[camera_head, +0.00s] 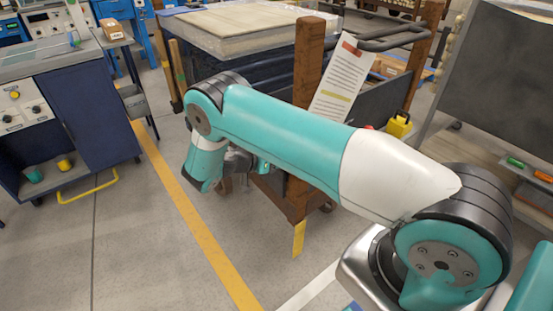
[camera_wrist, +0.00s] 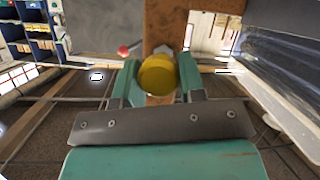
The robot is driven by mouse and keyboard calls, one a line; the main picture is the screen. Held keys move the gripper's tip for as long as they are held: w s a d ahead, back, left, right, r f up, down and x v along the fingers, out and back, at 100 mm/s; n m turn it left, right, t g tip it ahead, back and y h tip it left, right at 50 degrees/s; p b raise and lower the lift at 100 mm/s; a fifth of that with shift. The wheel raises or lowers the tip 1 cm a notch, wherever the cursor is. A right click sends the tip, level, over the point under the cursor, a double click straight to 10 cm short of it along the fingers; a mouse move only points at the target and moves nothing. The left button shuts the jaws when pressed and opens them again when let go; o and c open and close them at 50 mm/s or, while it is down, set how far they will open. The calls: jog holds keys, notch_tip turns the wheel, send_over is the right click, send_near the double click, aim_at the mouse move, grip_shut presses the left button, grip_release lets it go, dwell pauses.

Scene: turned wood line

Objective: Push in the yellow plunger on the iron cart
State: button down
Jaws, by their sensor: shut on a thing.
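The iron cart shows in the head view as a rust-brown frame with upright posts (camera_head: 308,62). In the wrist view a rust-brown upright (camera_wrist: 178,20) of it stands straight ahead. The yellow plunger (camera_wrist: 157,76) has a round yellow head facing the wrist camera, in front of that upright. My gripper (camera_wrist: 159,86) has one finger on each side of the yellow head and is shut on it. In the head view my teal and white arm hides the plunger and most of the gripper. How far the plunger stands out cannot be told.
A red ball-shaped knob (camera_wrist: 123,50) is just left of the plunger. A tagged sheet (camera_head: 342,80) hangs on the cart, and a yellow block (camera_head: 399,124) sits on its right. A blue cabinet (camera_head: 88,118) stands left. The floor between, with its yellow line (camera_head: 190,205), is clear.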

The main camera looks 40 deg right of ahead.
jog(key=shift+d, duration=1.55)
jog(key=c, duration=0.7)
grip_release()
jog(key=shift+d, duration=0.2)
jog(key=shift+a, duration=0.15)
jog(key=shift+a, duration=0.1)
